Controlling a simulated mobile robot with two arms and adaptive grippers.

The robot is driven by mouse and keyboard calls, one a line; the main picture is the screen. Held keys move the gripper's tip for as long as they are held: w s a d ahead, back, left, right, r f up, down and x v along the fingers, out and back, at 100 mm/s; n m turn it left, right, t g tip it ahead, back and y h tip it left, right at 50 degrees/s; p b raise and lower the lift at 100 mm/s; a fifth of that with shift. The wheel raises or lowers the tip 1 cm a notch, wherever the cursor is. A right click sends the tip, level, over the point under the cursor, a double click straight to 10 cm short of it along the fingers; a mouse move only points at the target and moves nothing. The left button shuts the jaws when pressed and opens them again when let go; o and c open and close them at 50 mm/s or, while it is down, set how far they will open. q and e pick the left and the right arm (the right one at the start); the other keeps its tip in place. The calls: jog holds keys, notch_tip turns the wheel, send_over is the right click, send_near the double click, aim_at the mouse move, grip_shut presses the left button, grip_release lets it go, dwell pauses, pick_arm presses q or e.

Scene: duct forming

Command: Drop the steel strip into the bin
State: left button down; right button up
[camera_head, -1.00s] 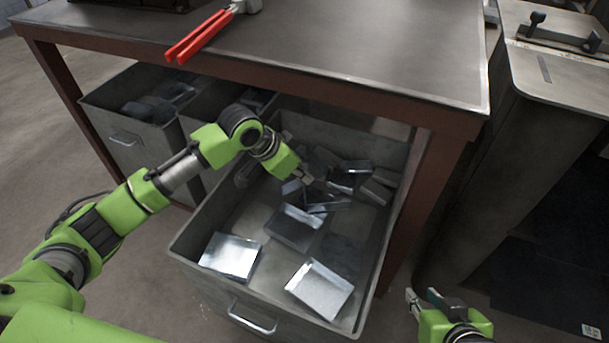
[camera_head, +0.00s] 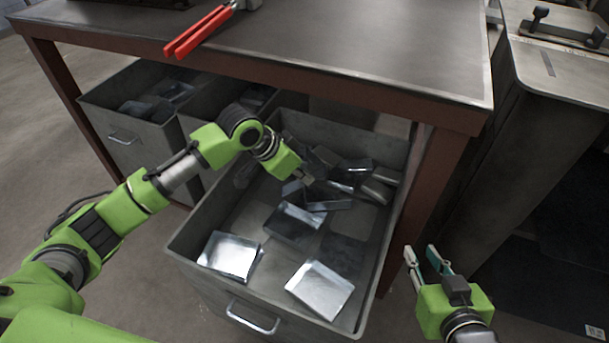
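The bin (camera_head: 190,262) is a grey metal drawer pulled out from under the workbench. Several bent, shiny sheet-steel pieces lie in it, among them a bright one (camera_head: 230,256) at front left and another (camera_head: 320,287) at front right. I cannot tell which piece, if any, is the steel strip. My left gripper (camera_head: 308,179) reaches down into the bin over the heap of pieces at the back. Its fingertips are small and dark against the steel, so its opening and any hold are unclear. My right gripper (camera_head: 423,251) is right of the bin, fingers apart and empty.
The workbench (camera_head: 370,50) overhangs the back of the bin, with red-handled pliers or snips (camera_head: 200,30) on top. A second bin (camera_head: 125,135) stands at left. A grey machine (camera_head: 530,140) stands at right. Open floor lies at left.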

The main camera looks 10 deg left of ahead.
pick_arm(q)
jog(key=c, duration=2.2)
grip_release()
jog(key=v, duration=1.2)
